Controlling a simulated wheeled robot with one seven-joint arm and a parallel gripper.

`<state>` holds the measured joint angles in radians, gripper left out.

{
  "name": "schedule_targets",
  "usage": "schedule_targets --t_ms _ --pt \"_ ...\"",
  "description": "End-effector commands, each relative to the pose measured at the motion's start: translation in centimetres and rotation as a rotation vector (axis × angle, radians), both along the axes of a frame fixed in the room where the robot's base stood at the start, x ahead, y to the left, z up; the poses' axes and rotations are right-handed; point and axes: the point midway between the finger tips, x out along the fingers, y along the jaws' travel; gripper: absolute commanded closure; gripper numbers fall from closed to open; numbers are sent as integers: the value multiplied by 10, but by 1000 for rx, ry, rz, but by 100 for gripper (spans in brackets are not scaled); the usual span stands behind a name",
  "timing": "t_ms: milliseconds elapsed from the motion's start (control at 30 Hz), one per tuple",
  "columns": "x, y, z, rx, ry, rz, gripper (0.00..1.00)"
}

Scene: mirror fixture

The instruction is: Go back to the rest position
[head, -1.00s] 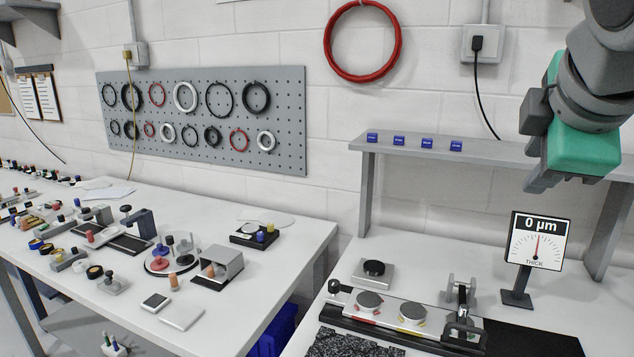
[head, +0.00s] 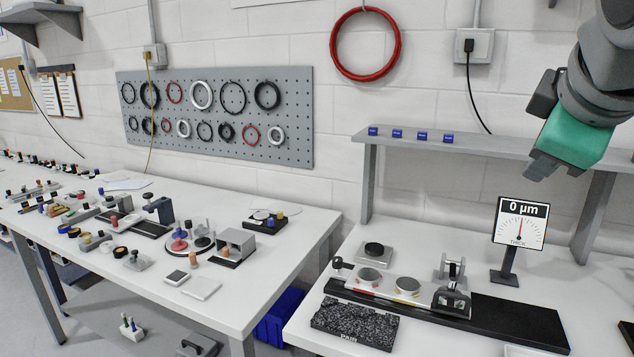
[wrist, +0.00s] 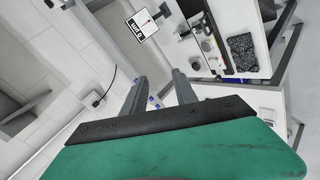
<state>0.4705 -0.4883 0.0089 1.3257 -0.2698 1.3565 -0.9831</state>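My gripper (head: 541,168) hangs at the upper right of the head view, in front of the shelf and above the right bench, clear of everything on it. In the wrist view my gripper (wrist: 160,92) shows two grey fingers spread apart with nothing between them. The mirror fixture (head: 400,288) stands on the right bench with two round discs on it. The gauge display (head: 520,222) behind it reads 0 µm.
A grey shelf (head: 480,149) with several small blue blocks runs along the wall. A speckled dark plate (head: 355,322) lies before the fixture. The left bench (head: 262,297) holds many small parts. A gap separates the benches.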

Motion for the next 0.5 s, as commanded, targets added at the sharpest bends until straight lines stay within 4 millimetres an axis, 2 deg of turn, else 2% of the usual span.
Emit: schedule_targets --t_ms 133,267,300,333,367,400,433,467,500 --pt "13 -5 -1 164 -105 -122 66" --pt "36 -16 -36 376 -163 -275 66" --pt "27 -13 -18 408 -225 -291 66" --pt "-15 1 28 421 -337 -265 66" --pt "-56 8 39 479 -395 -304 66" --pt "-81 17 29 541 -399 -349 66" --pt "18 -18 -45 582 -296 -459 66" --pt "53 -35 -117 667 -199 -534 66" --pt "64 -42 -165 738 -155 -611 66"
